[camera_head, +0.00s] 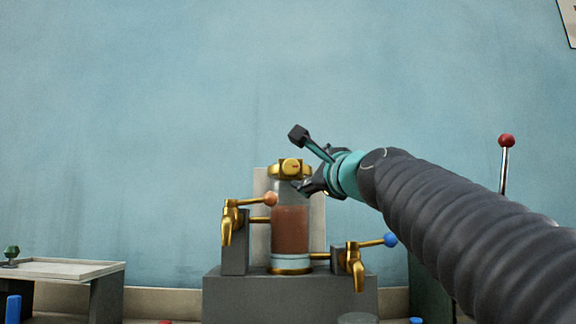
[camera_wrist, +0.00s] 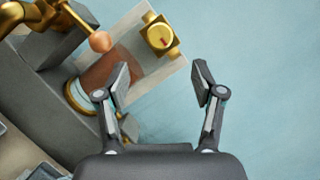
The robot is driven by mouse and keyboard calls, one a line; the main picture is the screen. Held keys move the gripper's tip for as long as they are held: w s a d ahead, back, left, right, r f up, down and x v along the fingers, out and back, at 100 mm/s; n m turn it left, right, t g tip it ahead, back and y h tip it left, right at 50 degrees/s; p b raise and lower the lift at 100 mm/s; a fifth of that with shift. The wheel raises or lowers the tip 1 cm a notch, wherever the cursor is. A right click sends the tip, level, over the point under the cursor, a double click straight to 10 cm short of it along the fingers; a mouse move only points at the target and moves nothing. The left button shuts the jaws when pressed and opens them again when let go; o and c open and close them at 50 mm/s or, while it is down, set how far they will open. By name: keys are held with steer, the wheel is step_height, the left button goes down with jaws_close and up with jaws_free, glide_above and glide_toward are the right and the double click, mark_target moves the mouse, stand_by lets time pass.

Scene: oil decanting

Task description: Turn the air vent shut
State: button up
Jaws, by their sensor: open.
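The air vent is a brass knob (camera_head: 291,167) with a small red mark, on the brass cap at the top of the glass cylinder (camera_head: 291,229). In the wrist view the vent (camera_wrist: 160,37) lies ahead and a little left of my fingers. My gripper (camera_head: 299,160) is open and empty, just right of the cylinder's top in the head view. I see no contact with the vent. The cylinder holds reddish-brown liquid above a pale layer.
A brass tap with an orange ball (camera_head: 270,199) stands left of the cylinder, and one with a blue ball (camera_head: 390,240) right. A grey plinth (camera_head: 290,296) bears them. A tray table (camera_head: 65,269) is at left, a red-topped lever (camera_head: 506,141) at right. The wall above is clear.

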mark_target(292, 167)
steer(key=p+x, duration=0.2)
steer(key=x, duration=0.8)
steer(key=shift+s+p, duration=0.1)
steer(key=shift+p, duration=0.3)
steer(key=c, duration=1.1)
